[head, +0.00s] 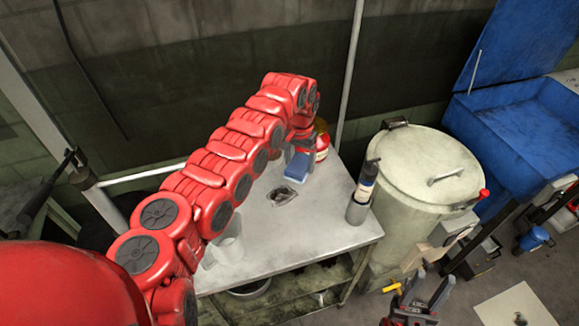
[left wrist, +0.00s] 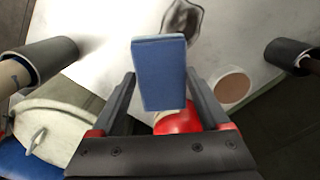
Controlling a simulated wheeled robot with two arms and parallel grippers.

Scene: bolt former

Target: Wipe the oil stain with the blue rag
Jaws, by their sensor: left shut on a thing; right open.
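The blue rag (head: 297,166) is a block-like blue piece held between the fingers of my left gripper (head: 300,150). The rag (left wrist: 158,72) also shows in the left wrist view, sticking out past the shut fingers. The oil stain (head: 283,195) is a dark grey patch on the pale table top, just in front of the rag. In the left wrist view the stain (left wrist: 183,16) is partly hidden behind the rag. The rag looks apart from the stain; its height over the table I cannot tell. My right gripper (head: 424,288) is open and empty, low at the right beside the table.
A red container (head: 322,146) stands close behind the left gripper. A lidded bin (head: 425,205) is right of the table (head: 310,235). The table's front middle is clear.

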